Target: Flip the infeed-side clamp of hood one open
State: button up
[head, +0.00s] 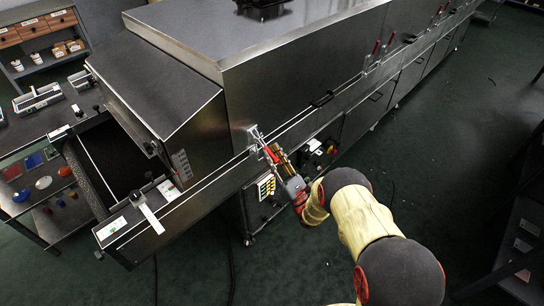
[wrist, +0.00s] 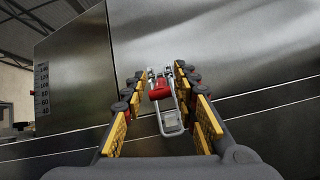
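The infeed-side clamp of hood one (head: 253,132) is a small metal toggle clamp with a red handle, fixed low on the hood's steel side near its left corner. In the wrist view, the clamp's red grip (wrist: 159,90) and wire loop (wrist: 171,122) show in the middle, between my fingers. My gripper (head: 272,153) is at the clamp in the head view, partly covering its handle. In the wrist view my gripper (wrist: 160,82) is open, with yellow-padded fingers on either side of the red grip and visible gaps. I cannot tell whether either finger touches it.
The steel hood (head: 300,75) stands behind the clamp, above a long rail. More red-handled clamps (head: 375,52) sit farther along to the right. A button panel (head: 266,186) lies below my gripper. The infeed conveyor (head: 95,165) is at left. Dark green floor at right is mostly clear.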

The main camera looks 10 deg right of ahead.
aim_at(272, 154)
notch_tip(272, 154, up, 9)
jog(key=shift+r, duration=0.2)
dwell(0.5)
